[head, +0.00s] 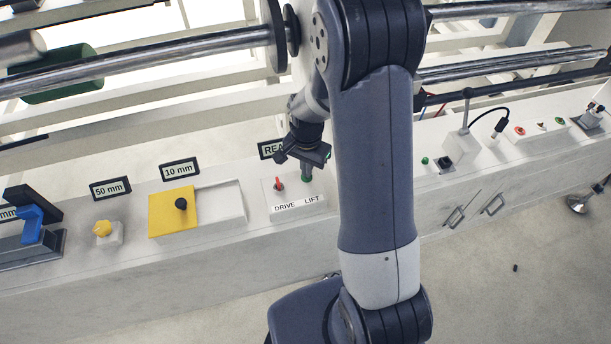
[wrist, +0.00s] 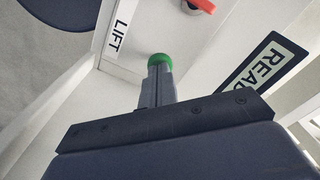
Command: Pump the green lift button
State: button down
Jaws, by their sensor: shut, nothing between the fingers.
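The green lift button (wrist: 160,60) sits on a white box next to the LIFT label (wrist: 121,36) in the wrist view. My gripper (wrist: 159,72) is shut and empty, with its fingertips at the button, over part of it. I cannot tell whether they touch or press it. In the head view the button (head: 307,179) shows just under my gripper (head: 308,170), on the DRIVE/LIFT box (head: 297,206). My arm covers the area just right of the box.
A red drive switch (head: 279,184) stands left of the lift button; it also shows in the wrist view (wrist: 201,5). A READY sign (wrist: 264,65) stands behind. A yellow plate with a black knob (head: 181,204) is further left. Metal rails (head: 150,60) run above the counter.

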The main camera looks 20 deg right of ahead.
jog(key=shift+f, duration=0.1)
jog(key=shift+f+b, duration=0.45)
jog(key=shift+r+p, duration=0.65)
jog(key=shift+r, duration=0.25)
jog(key=shift+f, duration=0.1)
